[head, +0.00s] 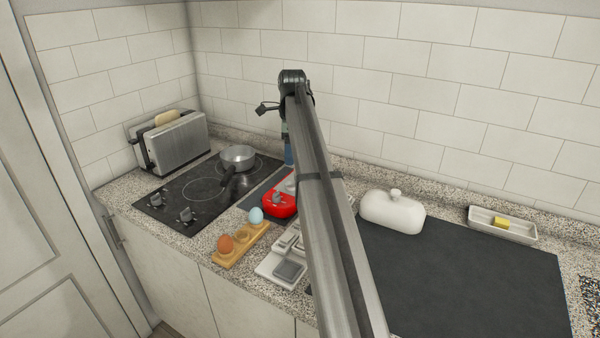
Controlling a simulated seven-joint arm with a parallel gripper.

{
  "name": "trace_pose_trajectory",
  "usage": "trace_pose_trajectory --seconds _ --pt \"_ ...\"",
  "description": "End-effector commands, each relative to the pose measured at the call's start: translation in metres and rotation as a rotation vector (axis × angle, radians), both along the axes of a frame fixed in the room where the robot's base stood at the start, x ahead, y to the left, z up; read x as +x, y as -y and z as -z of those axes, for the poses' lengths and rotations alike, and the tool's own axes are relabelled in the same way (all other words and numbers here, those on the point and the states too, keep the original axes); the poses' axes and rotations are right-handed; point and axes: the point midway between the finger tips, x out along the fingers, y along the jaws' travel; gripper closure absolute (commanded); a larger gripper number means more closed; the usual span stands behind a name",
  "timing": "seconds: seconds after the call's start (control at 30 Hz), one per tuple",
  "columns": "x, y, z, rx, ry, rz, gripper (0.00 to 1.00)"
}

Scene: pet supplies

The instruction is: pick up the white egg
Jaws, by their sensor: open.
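No plainly white egg shows. A pale blue egg (256,215) stands at the far end of a small wooden egg holder (222,259) on the counter. A brown egg (226,244) stands at its near end, with an empty hollow between them. A pale object (291,183), too covered to name, shows by a red item (277,205) beside my arm. A dark part of my gripper (267,108) shows left of the arm's far end, beyond and above the egg holder, touching no egg. Its fingers are mostly hidden, and nothing is seen held.
A cooktop (190,208) with a saucepan (238,157) and a toaster (176,142) are left. A grey-white tray (262,272) is right of the egg holder. A white lidded dish (392,212) and a butter dish (475,218) are right. The dark counter panel (470,285) is bare.

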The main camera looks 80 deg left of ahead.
Motion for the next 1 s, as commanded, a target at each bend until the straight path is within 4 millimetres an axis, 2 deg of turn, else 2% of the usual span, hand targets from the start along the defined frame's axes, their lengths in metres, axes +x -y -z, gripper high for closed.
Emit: trace_pose_trajectory --seconds 0.03,0.2,0.4,0.53,0.77,1.0 --pt "0.009 -0.019 -0.008 -0.010 0.005 0.013 0.27" --pt "0.030 -0.049 -0.021 -0.045 0.016 0.051 0.27" --pt "0.046 -0.066 -0.030 -0.069 0.024 0.079 0.27" --pt "0.050 -0.069 -0.030 -0.075 0.027 0.084 0.27" --pt "0.050 -0.067 -0.011 -0.077 0.026 0.085 0.27" --pt "0.049 -0.066 0.030 -0.077 0.026 0.084 0.27"
